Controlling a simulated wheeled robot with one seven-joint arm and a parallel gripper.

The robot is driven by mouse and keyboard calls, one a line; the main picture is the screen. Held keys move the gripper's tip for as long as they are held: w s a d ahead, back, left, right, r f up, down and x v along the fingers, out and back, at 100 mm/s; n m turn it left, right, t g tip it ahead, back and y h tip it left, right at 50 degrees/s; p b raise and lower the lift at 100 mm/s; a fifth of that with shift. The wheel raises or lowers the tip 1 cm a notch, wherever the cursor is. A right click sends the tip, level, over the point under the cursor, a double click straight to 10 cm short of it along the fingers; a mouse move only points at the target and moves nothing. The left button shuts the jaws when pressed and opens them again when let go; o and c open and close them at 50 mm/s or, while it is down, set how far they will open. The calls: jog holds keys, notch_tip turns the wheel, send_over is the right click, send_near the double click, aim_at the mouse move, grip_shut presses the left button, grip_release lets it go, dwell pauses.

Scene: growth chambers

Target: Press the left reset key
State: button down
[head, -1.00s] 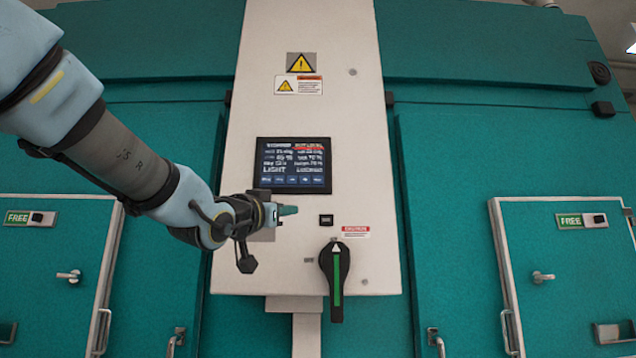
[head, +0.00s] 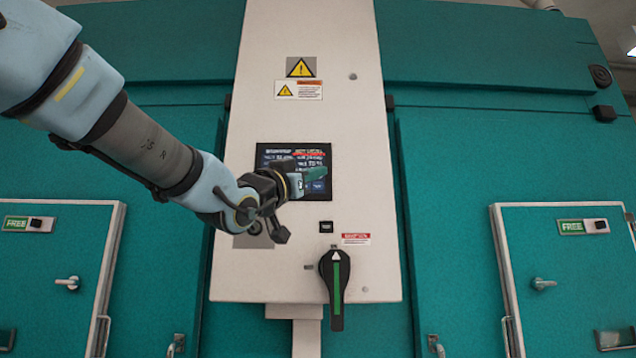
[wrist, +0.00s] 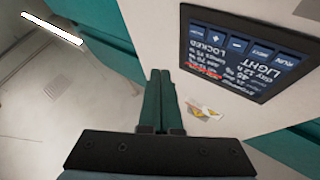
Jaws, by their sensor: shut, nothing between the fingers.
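My gripper (head: 314,172) is shut and empty, its green fingers in front of the display in the head view. In the wrist view the shut fingers (wrist: 160,76) point past the display's side, apart from the panel. No key marked reset can be read. A small black key (head: 326,227) sits on the white panel below the display. A grey plate with a dark round part (head: 254,228) is at lower left of the panel, partly behind my wrist. The left door has a FREE sign with a small black key (head: 36,223); the right door has a matching one (head: 596,226).
The display (head: 266,157) is partly hidden by my gripper; it also shows upside down in the wrist view (wrist: 235,75). A black rotary handle with a green stripe (head: 336,285) sticks out low on the panel. Latch handles (head: 67,284) stand out on the doors.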

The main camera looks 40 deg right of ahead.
aim_at(315, 184)
jog(key=shift+w+d+p, duration=0.75)
jog(key=shift+w+d, duration=0.35)
jog(key=shift+w, duration=0.25)
jog(key=shift+w+d+p, duration=0.7)
jog(key=shift+w+d, duration=0.4)
jog(key=shift+w, duration=0.2)
jog(key=shift+w, duration=0.1)
jog(key=shift+w+d, duration=0.25)
jog(key=shift+w+d, duration=0.2)
jog(key=shift+w, duration=0.05)
dwell(0.7)
jog(key=shift+s, duration=0.1)
jog(key=shift+s+a+b, duration=0.45)
jog(key=shift+s+b, duration=0.05)
jog(key=shift+b, duration=0.3)
